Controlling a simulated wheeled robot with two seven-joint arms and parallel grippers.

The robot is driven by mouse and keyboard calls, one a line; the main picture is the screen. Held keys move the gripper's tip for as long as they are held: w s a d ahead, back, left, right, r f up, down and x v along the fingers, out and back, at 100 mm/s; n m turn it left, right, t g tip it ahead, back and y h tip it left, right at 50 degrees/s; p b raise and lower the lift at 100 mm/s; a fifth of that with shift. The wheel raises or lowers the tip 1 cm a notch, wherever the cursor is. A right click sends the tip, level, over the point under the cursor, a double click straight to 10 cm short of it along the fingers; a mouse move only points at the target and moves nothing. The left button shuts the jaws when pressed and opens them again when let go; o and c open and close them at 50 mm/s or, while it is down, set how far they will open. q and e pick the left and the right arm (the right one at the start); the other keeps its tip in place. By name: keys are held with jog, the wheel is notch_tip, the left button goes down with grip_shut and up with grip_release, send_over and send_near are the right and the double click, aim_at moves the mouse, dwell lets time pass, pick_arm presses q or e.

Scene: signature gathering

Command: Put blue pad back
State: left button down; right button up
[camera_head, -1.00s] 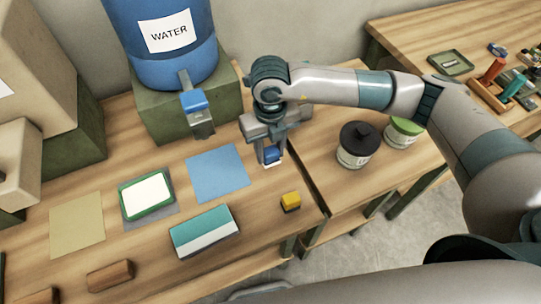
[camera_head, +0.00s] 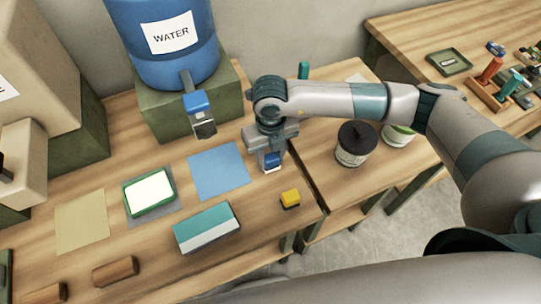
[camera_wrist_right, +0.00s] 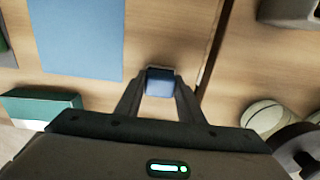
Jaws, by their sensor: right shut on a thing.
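A small blue pad (camera_wrist_right: 160,83) with a pale edge is between the fingers of my right gripper (camera_head: 271,164). The right gripper is shut on it and points down near the right edge of the left table; the wrist view also shows the fingers (camera_wrist_right: 160,92) on both sides of the pad. In the head view the pad (camera_head: 271,159) is partly hidden by the gripper. I cannot tell whether it touches the table. A flat blue sheet (camera_head: 218,170) lies to its left. A yellow block (camera_head: 290,198) sits below and right of it. My left gripper is not in view.
A teal-and-white box (camera_head: 207,228), a green-framed white pad (camera_head: 149,192) and a tan sheet (camera_head: 81,220) lie on the table. The water dispenser (camera_head: 165,50) stands on a green block behind. A black-lidded jar (camera_head: 355,145) stands right, across a gap.

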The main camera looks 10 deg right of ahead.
aim_at(270, 157)
jog(key=shift+f, duration=0.2)
jog(key=o, duration=1)
jog(key=shift+r, duration=0.1)
jog(key=shift+r, duration=0.25)
jog(key=shift+r, duration=0.35)
jog(key=shift+r+b, duration=1.8)
jog(key=shift+r, duration=3.75)
